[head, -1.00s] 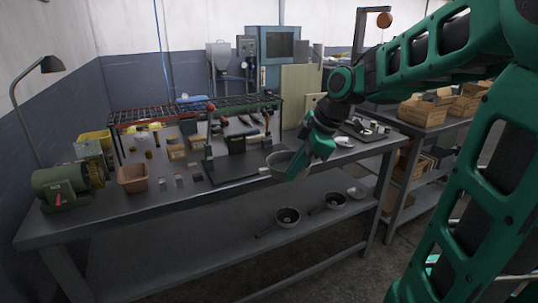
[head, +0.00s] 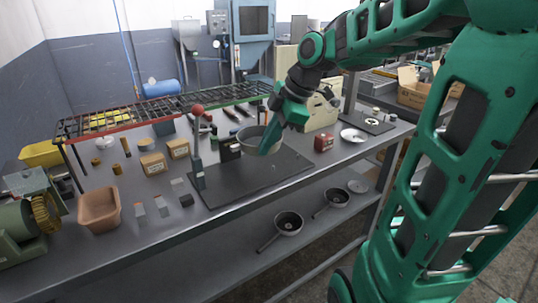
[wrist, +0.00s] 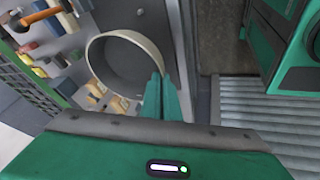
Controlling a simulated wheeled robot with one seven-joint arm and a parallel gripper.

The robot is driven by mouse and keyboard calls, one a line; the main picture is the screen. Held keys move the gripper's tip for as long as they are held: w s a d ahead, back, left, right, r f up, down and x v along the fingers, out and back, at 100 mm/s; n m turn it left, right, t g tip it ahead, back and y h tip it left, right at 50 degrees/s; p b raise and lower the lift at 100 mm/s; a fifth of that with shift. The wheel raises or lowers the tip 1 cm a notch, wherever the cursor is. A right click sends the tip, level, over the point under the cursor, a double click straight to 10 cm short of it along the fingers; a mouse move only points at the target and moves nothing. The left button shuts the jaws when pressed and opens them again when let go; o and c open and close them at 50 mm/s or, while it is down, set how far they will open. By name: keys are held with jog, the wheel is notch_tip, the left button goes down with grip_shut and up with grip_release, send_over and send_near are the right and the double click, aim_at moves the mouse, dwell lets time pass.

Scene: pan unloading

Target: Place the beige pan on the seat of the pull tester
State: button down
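The beige pan (head: 257,137) hangs upright in my gripper (head: 273,138), above the dark base plate on the bench. In the wrist view the pan (wrist: 128,65) shows its round open mouth and beige rim. The fingers of my gripper (wrist: 160,92) are closed together at its rim; the grasped part is hidden behind them. A device that looks like the pull tester (head: 197,160), an upright post with a red ball on top, stands at the left of the dark plate (head: 250,180). The pan is right of the post and apart from it. I cannot make out the seat clearly.
Two dark pans (head: 288,223) lie on the lower shelf. A white plate (head: 354,135) and a red box (head: 324,142) stand on the bench to the right. A terracotta tub (head: 99,208) and small boxes (head: 153,163) stand left. The dark plate's front is clear.

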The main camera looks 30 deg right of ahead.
jog(key=shift+w+d+f, duration=0.1)
jog(key=shift+w, duration=0.2)
jog(key=w+d+f, duration=0.1)
jog(key=d+f, duration=0.1)
jog(key=d, duration=0.1)
jog(key=w+d+f, duration=0.2)
jog(key=d, duration=0.1)
jog(key=w+d+f, duration=0.2)
jog(key=d, duration=0.2)
jog(key=shift+w+f, duration=0.25)
jog(key=shift+f, duration=2.2)
jog(key=c, duration=2)
grip_release()
jog(key=shift+r, duration=0.1)
